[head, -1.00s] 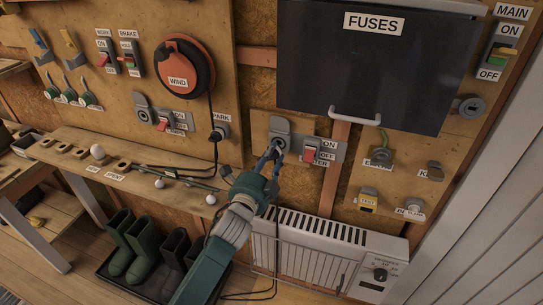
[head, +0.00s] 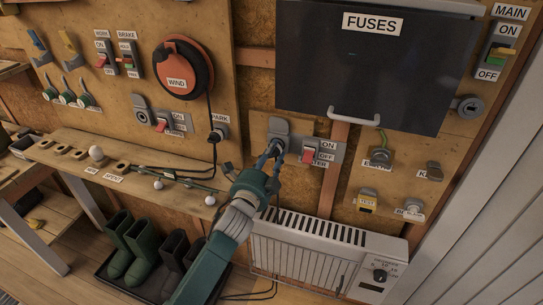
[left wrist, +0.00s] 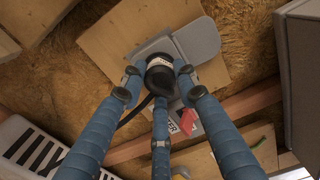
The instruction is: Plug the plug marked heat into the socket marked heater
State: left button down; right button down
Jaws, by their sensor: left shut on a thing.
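My left gripper (head: 270,150) is in front of the wall board, at the grey socket (head: 279,128) whose plate label is partly hidden and ends in "TER". In the left wrist view, the three blue fingers (left wrist: 160,87) are shut around a black plug (left wrist: 159,78). A white label shows on the plug, too small to read. A black cord runs from it down to the left. The grey socket with its raised lid (left wrist: 198,40) is right behind the plug. I cannot tell whether the plug is in it. My right gripper is not in view.
A red switch (head: 308,157) is just right of the socket. The white heater (head: 315,245) stands below, and the fuse box (head: 365,65) with its handle juts out above right. A parking socket (head: 217,135) is to the left, and a workbench (head: 60,155) runs along the wall.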

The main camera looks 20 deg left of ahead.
pick_arm(q)
jog(key=shift+w, duration=0.65)
jog(key=c, duration=1.2)
grip_release()
jog(key=s, duration=1.2)
jog(key=shift+a, duration=0.2)
